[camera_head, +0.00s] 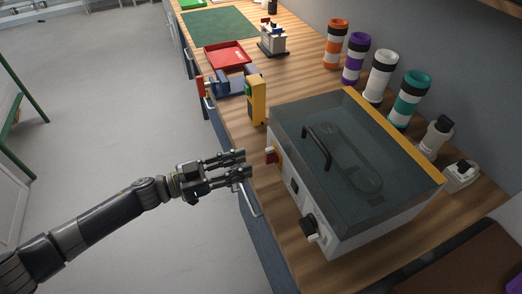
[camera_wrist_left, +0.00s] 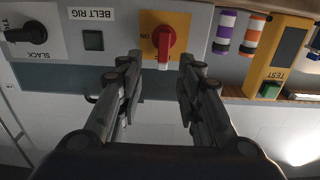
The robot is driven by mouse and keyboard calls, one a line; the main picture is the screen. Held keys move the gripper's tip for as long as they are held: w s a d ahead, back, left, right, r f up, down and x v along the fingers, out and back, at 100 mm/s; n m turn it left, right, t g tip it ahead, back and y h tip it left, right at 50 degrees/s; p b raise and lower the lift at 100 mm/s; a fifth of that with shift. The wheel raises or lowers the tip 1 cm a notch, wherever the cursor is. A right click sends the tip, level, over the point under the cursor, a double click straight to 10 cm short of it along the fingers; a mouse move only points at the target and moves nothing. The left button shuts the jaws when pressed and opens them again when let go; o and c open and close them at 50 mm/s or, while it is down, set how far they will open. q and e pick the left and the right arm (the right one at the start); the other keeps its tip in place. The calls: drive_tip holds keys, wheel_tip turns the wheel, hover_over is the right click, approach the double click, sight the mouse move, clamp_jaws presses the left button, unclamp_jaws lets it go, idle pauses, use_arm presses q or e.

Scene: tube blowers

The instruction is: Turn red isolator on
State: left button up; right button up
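The red isolator (camera_head: 271,156) is a red rotary handle on the front face of a grey machine with a dark transparent lid (camera_head: 345,150). In the left wrist view the red handle (camera_wrist_left: 164,46) sits on a yellow plate, beside lettering that reads "ON". The handle lies roughly upright in that picture. My left gripper (camera_head: 247,166) is open and empty, just in front of the machine's face. In the left wrist view its two fingers (camera_wrist_left: 158,75) stand on either side below the handle, apart from it. My right gripper is not in view.
A yellow tester (camera_head: 257,100) stands beside the machine. A red tray (camera_head: 228,55), green mat (camera_head: 220,25) and several striped cylinders (camera_head: 355,58) are farther along the bench.

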sight(266, 156)
use_arm(q)
drive_tip(key=x, duration=0.3)
drive_tip(key=shift+w+d+p, duration=0.25)
drive_tip(key=shift+p, duration=0.1)
drive_tip(key=x, duration=0.3)
drive_tip(key=shift+w+d+f, duration=0.1)
drive_tip(key=shift+d, duration=0.1)
drive_tip(key=shift+c, duration=1.1)
clamp_jaws()
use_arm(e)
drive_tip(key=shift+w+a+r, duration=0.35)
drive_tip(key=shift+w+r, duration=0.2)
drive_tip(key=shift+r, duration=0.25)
